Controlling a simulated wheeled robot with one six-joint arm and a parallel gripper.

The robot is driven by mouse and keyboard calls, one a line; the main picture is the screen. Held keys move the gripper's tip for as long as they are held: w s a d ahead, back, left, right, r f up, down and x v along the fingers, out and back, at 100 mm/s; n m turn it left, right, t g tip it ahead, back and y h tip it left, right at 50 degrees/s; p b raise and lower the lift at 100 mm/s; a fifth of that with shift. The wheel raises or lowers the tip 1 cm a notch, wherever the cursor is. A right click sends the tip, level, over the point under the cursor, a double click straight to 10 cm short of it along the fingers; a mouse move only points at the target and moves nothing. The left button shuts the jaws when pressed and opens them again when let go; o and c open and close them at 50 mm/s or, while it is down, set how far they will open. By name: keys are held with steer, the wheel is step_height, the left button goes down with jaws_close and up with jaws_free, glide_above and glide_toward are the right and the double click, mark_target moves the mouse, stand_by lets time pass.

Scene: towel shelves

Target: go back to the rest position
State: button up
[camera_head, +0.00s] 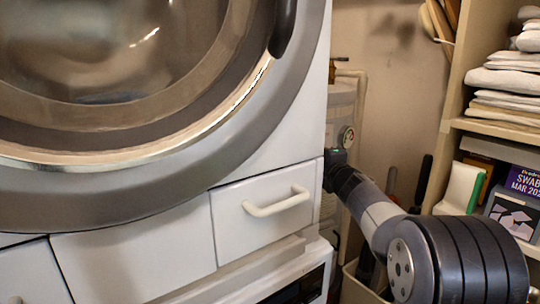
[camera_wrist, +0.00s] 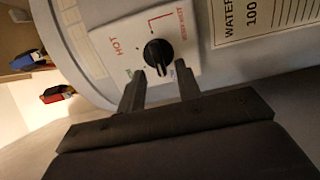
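My gripper (camera_wrist: 157,74) is open in the wrist view, its two dark fingers apart. A black knob (camera_wrist: 158,53) on a white dial plate (camera_wrist: 118,44) marked "HOT" lies just ahead of the fingertips, between their lines. The fingers do not appear to press on it. In the head view my arm reaches from the lower right to the gap beside the washing machine (camera_head: 265,140). The fingertips are hidden there behind the machine's edge.
A white heater tank (camera_head: 341,100) with a gauge (camera_head: 347,136) stands behind my arm. The machine's drawer handle (camera_head: 277,202) sits close to the left. A wooden shelf (camera_head: 492,127) with folded towels (camera_head: 505,82) and boxes stands at the right. Upright tools stand behind my arm.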

steer(key=v, duration=0.9)
steer(key=w+a+m+p, duration=0.2)
steer(key=w+m+p, duration=0.5)
steer(key=w+m, duration=0.2)
steer(key=shift+w+r, duration=0.3)
steer(key=shift+w, duration=0.4)
steer(key=shift+f, duration=0.1)
